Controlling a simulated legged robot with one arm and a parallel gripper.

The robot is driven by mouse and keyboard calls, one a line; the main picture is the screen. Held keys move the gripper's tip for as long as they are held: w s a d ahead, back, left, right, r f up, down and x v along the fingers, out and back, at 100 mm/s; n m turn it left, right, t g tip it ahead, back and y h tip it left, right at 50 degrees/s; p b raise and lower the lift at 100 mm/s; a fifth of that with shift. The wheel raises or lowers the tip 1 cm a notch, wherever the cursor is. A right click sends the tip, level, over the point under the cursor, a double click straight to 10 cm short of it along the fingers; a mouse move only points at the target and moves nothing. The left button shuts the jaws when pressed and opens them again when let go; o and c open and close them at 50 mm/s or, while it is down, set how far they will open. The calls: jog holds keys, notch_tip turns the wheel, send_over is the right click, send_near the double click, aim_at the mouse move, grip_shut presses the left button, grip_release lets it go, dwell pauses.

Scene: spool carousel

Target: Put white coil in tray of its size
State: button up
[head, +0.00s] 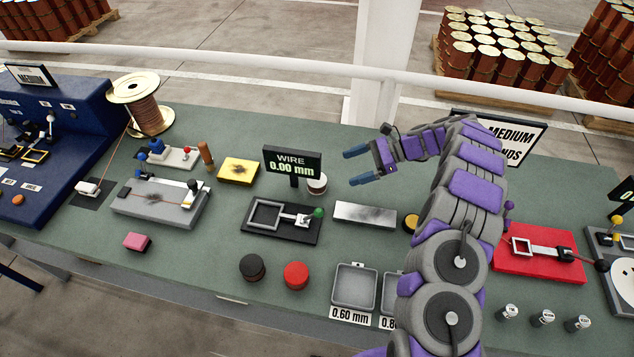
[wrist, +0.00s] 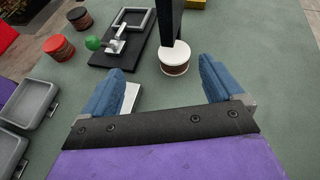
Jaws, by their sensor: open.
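The white coil (head: 317,184), a small spool with a white top and copper-coloured side, stands upright on the bench beside the WIRE sign. It also shows in the wrist view (wrist: 175,60), beyond and between my fingertips. My gripper (head: 358,166) is open and empty, above and to the right of the coil, apart from it. The tray labelled 0.60 mm (head: 355,286) is empty at the front of the bench. A second tray (head: 391,293) stands to its right; my arm hides part of it and its label, which begins "0.8".
A black gauge with a green knob (head: 283,220) and the WIRE sign reading 0.00 mm (head: 292,163) stand close to the coil. A black coil (head: 252,267) and a red coil (head: 296,275) stand left of the trays. A grey block (head: 364,215) lies right of the gauge.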

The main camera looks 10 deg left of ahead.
aim_at(323, 178)
jog(key=shift+m, duration=0.6)
jog(key=f, duration=0.1)
jog(key=w+d+f, duration=0.1)
jog(key=f, duration=0.1)
jog(key=shift+w+d+f, duration=0.15)
jog(key=shift+w+f, duration=0.15)
jog(key=shift+y, duration=0.3)
jog(key=b+x, duration=0.1)
jog(key=x, duration=0.5)
jog(key=shift+a+f, duration=0.15)
jog(key=shift+a, duration=0.1)
jog(key=shift+w+b+x, duration=0.25)
jog(key=shift+b+x, duration=0.15)
jog(key=shift+x, duration=0.95)
jog(key=shift+w+b+x, duration=0.2)
jog(key=shift+b+x, duration=0.2)
jog(key=shift+x, duration=1)
jog(key=c, duration=1.5)
